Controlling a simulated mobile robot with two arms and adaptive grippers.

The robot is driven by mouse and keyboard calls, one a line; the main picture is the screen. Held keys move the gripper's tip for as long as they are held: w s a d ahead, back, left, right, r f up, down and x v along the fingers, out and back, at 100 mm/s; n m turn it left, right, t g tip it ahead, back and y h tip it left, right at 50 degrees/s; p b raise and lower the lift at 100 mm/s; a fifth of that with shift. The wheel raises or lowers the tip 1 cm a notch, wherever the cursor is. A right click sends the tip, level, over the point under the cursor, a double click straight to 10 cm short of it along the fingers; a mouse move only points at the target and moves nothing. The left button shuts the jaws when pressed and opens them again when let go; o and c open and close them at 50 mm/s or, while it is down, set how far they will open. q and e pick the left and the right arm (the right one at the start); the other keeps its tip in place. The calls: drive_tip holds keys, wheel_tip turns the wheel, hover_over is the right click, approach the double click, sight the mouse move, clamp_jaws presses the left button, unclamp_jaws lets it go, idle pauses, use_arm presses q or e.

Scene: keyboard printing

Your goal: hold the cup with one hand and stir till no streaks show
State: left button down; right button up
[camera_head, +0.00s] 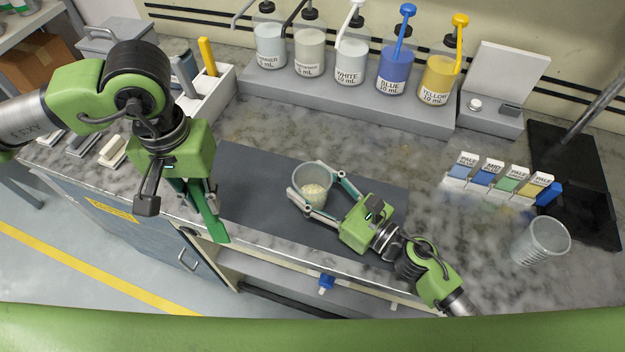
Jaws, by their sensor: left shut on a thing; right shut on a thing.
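A clear cup (311,182) stands upright on the dark mat (255,205), with pale, cream-coloured contents low inside. My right gripper (316,187) is shut on the cup, with a finger on either side. My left gripper (197,205) is left of the cup, over the counter's front edge. It is shut on a flat green tool (211,222) that points downward, apart from the cup. The tool's upper part is hidden by the gripper. Whether streaks show in the cup is too small to tell.
Pump bottles, including white (350,62), blue (395,70) and yellow (437,78), line the back shelf. A second clear cup (540,241) stands at the right, near colour cards (498,180) and a black stand (570,150). A white tray (215,95) is behind my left arm.

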use_arm(q)
drive_tip(key=c, duration=2.6)
unclamp_jaws()
drive_tip(key=shift+c, duration=0.2)
clamp_jaws()
drive_tip(key=shift+w+d+r, duration=0.1)
drive_tip(key=w+d+r+t+h, duration=0.1)
drive_tip(key=w+d+r+h, duration=0.1)
drive_tip(key=w+d+r, duration=0.2)
drive_tip(key=w+d+r+t+h, duration=0.1)
drive_tip(key=w+d+r, duration=0.3)
drive_tip(key=d+r, duration=0.5)
drive_tip(key=shift+d+r+h, duration=0.3)
drive_tip(key=shift+d+h, duration=0.2)
drive_tip(key=shift+d, duration=0.15)
drive_tip(key=shift+f, duration=0.1)
